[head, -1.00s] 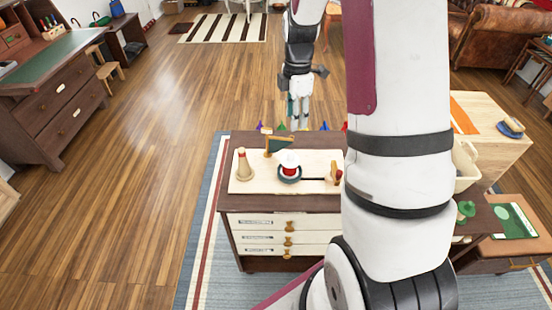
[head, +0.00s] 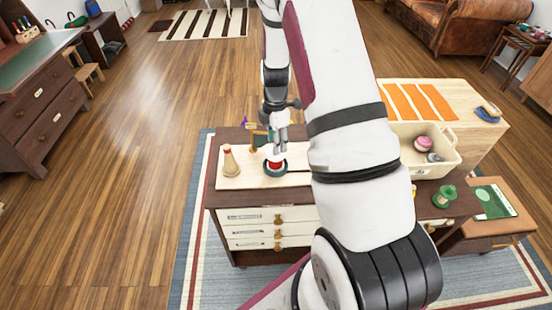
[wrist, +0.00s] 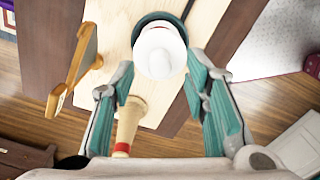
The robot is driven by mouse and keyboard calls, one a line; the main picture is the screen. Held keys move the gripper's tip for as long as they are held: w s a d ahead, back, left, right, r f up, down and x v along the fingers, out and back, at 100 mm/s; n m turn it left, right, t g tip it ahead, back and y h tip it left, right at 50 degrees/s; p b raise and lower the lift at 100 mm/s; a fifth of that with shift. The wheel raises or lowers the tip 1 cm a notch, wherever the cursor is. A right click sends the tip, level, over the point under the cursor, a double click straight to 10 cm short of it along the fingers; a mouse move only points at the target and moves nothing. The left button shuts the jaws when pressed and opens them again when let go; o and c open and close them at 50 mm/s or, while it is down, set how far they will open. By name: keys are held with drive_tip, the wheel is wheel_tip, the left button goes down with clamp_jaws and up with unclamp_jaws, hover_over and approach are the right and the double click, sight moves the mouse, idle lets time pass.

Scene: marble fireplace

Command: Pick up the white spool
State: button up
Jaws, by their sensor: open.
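The white spool (wrist: 160,50) shows from above in the wrist view, with a round knob on top. It stands in a dark green ring (wrist: 137,26) on a pale wooden board (wrist: 108,30). In the head view a red part (head: 275,165) shows at the ring, under my gripper, and the white top is mostly hidden. My gripper (head: 279,149) is open, pointing down over the ring. In the wrist view its teal fingers (wrist: 159,64) lie apart, one on either side of the spool. Whether they touch it I cannot tell.
A wooden peg with a red top (head: 229,161) stands left on the board; it also shows close to the left finger in the wrist view (wrist: 127,128). A small wooden-framed piece (head: 260,138) stands behind the ring. A cream bin (head: 440,165) and a green spool (head: 445,196) are to the right.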

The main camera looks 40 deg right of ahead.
sight(276, 157)
drive_tip(key=shift+f, duration=1.25)
clamp_jaws()
drive_tip(key=shift+r, duration=0.15)
